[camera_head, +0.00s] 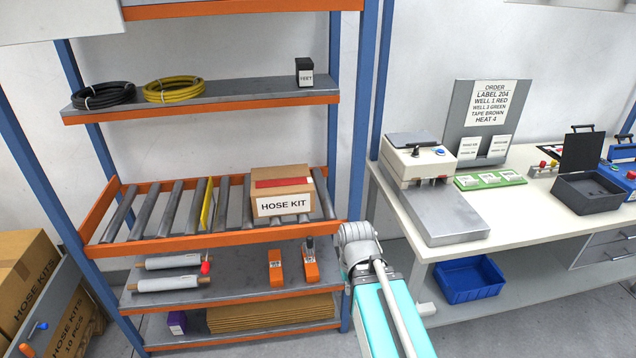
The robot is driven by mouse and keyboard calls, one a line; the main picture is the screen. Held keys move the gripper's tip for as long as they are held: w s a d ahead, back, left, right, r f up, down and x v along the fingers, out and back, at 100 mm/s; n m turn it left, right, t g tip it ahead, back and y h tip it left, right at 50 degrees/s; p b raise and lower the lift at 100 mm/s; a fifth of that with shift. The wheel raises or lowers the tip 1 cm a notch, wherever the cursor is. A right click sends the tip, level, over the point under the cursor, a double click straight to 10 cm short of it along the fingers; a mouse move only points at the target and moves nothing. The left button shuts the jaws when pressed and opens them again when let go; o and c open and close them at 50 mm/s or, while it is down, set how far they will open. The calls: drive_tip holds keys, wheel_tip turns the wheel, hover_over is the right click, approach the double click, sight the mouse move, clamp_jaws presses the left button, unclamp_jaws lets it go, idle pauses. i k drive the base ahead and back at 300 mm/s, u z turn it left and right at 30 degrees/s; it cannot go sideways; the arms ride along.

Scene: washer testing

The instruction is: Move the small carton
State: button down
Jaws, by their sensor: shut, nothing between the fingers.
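The small carton (282,192) is a brown box with a white "HOSE KIT" label on its front and a red strip on top. It sits upright at the right end of the roller shelf (160,244), which has an orange frame and grey rollers. My arm, teal and grey, rises from the bottom edge just right of the rack. Its grey joint is near the rack's right post, apart from the carton. My gripper is not visible in this view.
A yellow divider (207,204) stands on the rollers left of the carton. Blue rack posts (366,110) and an upper shelf (230,100) with coiled hoses bound the space. Orange tools (309,265) lie below. Larger cartons (30,270) are at left.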

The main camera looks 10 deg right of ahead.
sight(297, 199)
drive_tip(key=i, duration=0.85)
drive_tip(key=u, duration=0.05)
